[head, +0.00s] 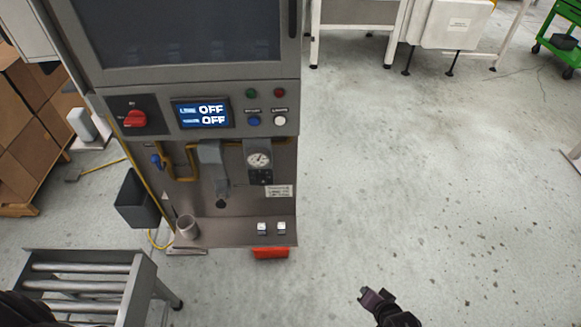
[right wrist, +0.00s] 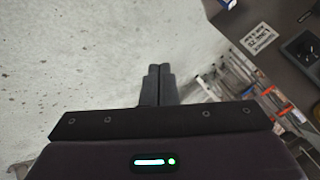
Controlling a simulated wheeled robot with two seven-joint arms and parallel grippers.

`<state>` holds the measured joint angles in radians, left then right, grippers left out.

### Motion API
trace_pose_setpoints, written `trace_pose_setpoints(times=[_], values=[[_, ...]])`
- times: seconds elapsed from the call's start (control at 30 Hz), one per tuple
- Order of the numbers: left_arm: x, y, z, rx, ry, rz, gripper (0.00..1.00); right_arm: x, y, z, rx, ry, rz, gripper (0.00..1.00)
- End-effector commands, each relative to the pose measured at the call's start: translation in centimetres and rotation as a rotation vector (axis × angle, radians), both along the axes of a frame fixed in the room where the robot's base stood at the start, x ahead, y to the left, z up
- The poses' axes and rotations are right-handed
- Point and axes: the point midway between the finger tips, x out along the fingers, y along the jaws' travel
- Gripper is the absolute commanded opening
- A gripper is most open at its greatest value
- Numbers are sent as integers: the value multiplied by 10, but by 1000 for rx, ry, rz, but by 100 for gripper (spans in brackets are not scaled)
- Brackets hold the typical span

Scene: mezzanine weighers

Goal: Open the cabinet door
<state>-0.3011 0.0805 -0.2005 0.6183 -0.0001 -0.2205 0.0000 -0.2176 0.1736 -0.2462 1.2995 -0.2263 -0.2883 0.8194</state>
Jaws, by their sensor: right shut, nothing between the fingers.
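A grey machine cabinet (head: 278,92) stands upright at the left of the head view. Its door (head: 180,73), with a dark window, fills the upper front and looks shut; its top is cut off. A dark upright handle (head: 292,18) is at the door's right edge. My right gripper (head: 368,294) is low over the floor, right of and apart from the cabinet. In the right wrist view its fingers (right wrist: 160,80) are together and empty, with floor behind them. My left gripper is not in view.
Below the door are a red knob (head: 135,119), a display reading OFF (head: 203,114), several buttons and a gauge (head: 258,161). A roller conveyor (head: 80,287) stands at lower left. A dark bin (head: 136,200) is beside the cabinet.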

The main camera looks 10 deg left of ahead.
Motion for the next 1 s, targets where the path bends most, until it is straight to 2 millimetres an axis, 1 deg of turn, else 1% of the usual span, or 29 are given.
trace_pose_setpoints(times=[0.03, 0.07, 0.1, 0.17, 0.2, 0.27, 0.3, 0.37, 0.4, 0.5, 0.6, 0.7, 0.73, 0.87, 1.0], values=[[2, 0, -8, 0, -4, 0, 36, 33, 17, 43, 95, -66, -25, 0], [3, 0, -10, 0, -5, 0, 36, 47, 27, 69, 155, -92, -41, 0], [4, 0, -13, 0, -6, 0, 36, 62, 41, 105, 237, -123, -55, 0], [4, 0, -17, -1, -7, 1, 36, 77, 61, 159, 359, -161, -67, 0], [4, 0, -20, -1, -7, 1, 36, 82, 74, 196, 442, -180, -67, 0], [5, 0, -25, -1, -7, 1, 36, 84, 93, 252, 561, -201, -56, 0], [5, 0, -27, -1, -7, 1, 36, 80, 105, 287, 635, -208, -46, 0], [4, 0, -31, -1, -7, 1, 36, 68, 121, 336, 740, -210, -21, 0], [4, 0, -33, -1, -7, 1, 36, 58, 130, 364, 800, -207, -1, 0], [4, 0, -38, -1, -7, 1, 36, 29, 147, 420, 919, -187, 44, 0], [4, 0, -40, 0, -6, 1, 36, 5, 156, 455, 992, -166, 78, 0], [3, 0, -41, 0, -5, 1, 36, -7, 161, 472, 1029, -153, 95, 0], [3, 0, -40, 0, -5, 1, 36, -9, 162, 474, 1035, -148, 96, 0], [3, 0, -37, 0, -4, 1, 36, -4, 171, 478, 1044, -146, 96, 0], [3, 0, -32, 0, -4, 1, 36, 11, 190, 479, 1045, -144, 97, 0]])
